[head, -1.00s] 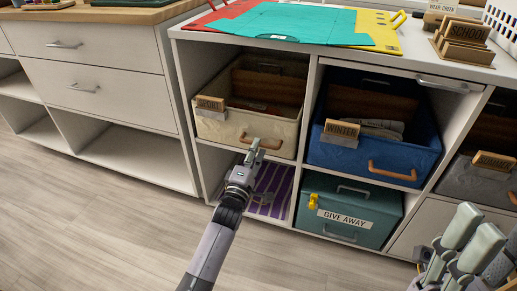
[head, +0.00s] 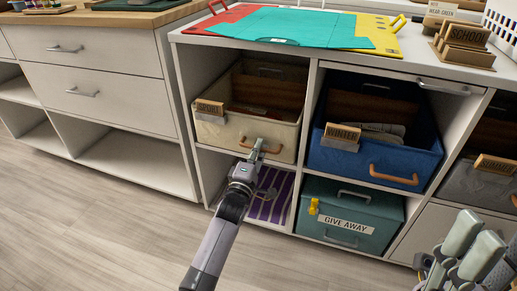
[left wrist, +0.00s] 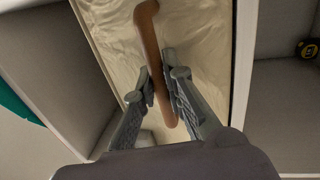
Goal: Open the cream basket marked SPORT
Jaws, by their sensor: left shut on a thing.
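The cream basket (head: 232,132), with a wooden SPORT tag (head: 209,108) at its left front, sits in the upper left cubby. Its top is uncovered and its inside shows. My left gripper (head: 254,150) is at the basket's front, shut on the brown handle. In the left wrist view, the handle (left wrist: 151,40) passes between the two fingers of the gripper (left wrist: 162,85), with the cream cloth (left wrist: 112,35) behind it. In the head view the gripper partly hides the handle.
A blue WINTER basket (head: 345,160) is in the cubby to the right, above a teal GIVE AWAY box (head: 348,222). A grey basket (head: 473,188) is farther right. A purple striped item (head: 268,206) lies below the cream basket. Coloured folders (head: 290,25) lie on top.

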